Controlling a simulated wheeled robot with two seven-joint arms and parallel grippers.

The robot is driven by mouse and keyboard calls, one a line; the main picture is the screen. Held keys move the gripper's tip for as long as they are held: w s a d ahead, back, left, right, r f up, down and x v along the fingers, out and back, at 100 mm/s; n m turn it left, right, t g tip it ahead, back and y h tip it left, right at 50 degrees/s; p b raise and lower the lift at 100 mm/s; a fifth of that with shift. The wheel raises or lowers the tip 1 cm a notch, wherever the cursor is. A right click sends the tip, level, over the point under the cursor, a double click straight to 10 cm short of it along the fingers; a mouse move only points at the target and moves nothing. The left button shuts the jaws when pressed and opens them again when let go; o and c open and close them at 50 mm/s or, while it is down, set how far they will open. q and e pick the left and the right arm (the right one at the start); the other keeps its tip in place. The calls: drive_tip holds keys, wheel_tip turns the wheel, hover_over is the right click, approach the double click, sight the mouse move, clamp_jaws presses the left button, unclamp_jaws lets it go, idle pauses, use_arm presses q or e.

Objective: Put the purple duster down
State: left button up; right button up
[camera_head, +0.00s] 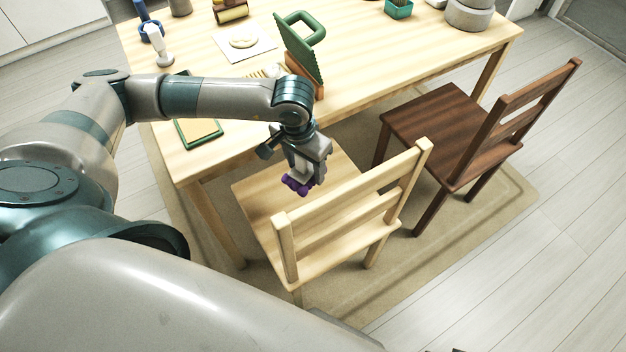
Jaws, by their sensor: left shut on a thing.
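The purple duster (298,187) shows as a small lumpy purple end just below my left gripper (304,172). My left gripper is shut on it, and the gripper hides most of it. Gripper and duster are over the seat side of the light wooden chair (345,217), beyond its backrest and off the front edge of the table. I cannot tell whether the duster touches the chair. My right gripper is not in view.
The light wooden table (370,62) carries a green-framed board (199,133), a green-handled item (302,50), a white sheet (244,43) and a teal box (398,9). A dark wooden chair (437,121) stands to the right. Open floor (560,235) lies at the right.

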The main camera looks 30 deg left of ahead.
use_arm(q)
drive_tip(key=shift+f, duration=0.1)
wheel_tip(320, 180, down, 14)
idle(0.5)
drive_tip(key=shift+f, duration=1.9)
drive_tip(key=shift+f, duration=0.15)
drive_tip(key=o, duration=1.2)
drive_tip(key=shift+c, duration=0.2)
drive_tip(key=r, duration=0.4)
drive_tip(key=s+r, duration=0.1)
drive_tip(key=r, duration=0.7)
drive_tip(key=shift+s+a+r, duration=0.1)
drive_tip(key=shift+s+r, duration=0.05)
drive_tip(key=shift+s, duration=0.05)
